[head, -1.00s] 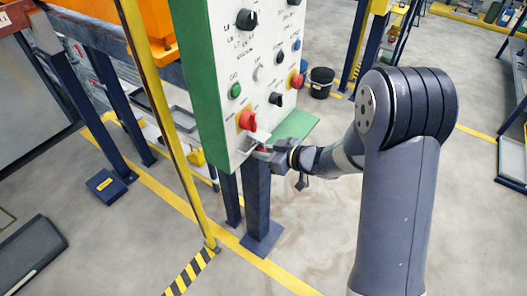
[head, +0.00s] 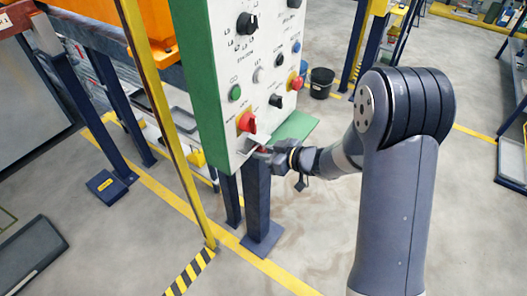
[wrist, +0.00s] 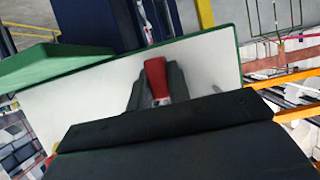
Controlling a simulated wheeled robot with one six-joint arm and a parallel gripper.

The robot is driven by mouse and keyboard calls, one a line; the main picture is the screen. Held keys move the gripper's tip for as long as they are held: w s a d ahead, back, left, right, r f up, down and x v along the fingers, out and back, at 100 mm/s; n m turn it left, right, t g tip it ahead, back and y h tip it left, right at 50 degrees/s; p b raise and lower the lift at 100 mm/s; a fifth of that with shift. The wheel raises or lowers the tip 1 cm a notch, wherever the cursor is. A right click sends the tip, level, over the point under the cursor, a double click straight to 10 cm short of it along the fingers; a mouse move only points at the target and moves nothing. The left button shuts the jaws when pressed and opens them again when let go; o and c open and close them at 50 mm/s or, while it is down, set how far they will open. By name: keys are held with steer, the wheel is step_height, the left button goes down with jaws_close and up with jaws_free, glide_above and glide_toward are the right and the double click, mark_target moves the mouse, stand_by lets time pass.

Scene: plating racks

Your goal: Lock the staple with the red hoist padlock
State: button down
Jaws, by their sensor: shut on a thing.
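The red padlock (wrist: 156,78) shows in the wrist view between the dark fingers of my gripper (wrist: 158,88), which is shut on it. In the head view my gripper (head: 267,154) is at the lower front edge of the white control panel (head: 222,95), and only a speck of red shows at its tip. A small pale metal flap (head: 258,141) sticks out from the panel just above the gripper, below a red rotary switch (head: 247,123). The staple cannot be made out, and the padlock's shackle is hidden, so I cannot tell whether they touch.
The green-sided panel stands on dark blue posts (head: 257,200). A yellow post (head: 165,120) rises to its left. A green plate (head: 297,126) sticks out behind the panel. A black bucket (head: 321,82) stands behind on the floor. The floor to the right is mostly open.

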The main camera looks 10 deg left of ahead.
steer(key=c, duration=1.3)
jaws_free()
steer(key=shift+o, duration=0.2)
steer(key=v, duration=1)
steer(key=shift+s+d+p, duration=0.25)
steer(key=shift+d+p, duration=0.1)
steer(key=shift+p, duration=0.05)
steer(key=shift+a, duration=0.1)
steer(key=x, duration=1)
steer(key=shift+w+a+f+b, duration=0.1)
steer(key=shift+w+a+b, duration=0.15)
steer(key=shift+b, duration=0.15)
steer(key=shift+r, duration=0.35)
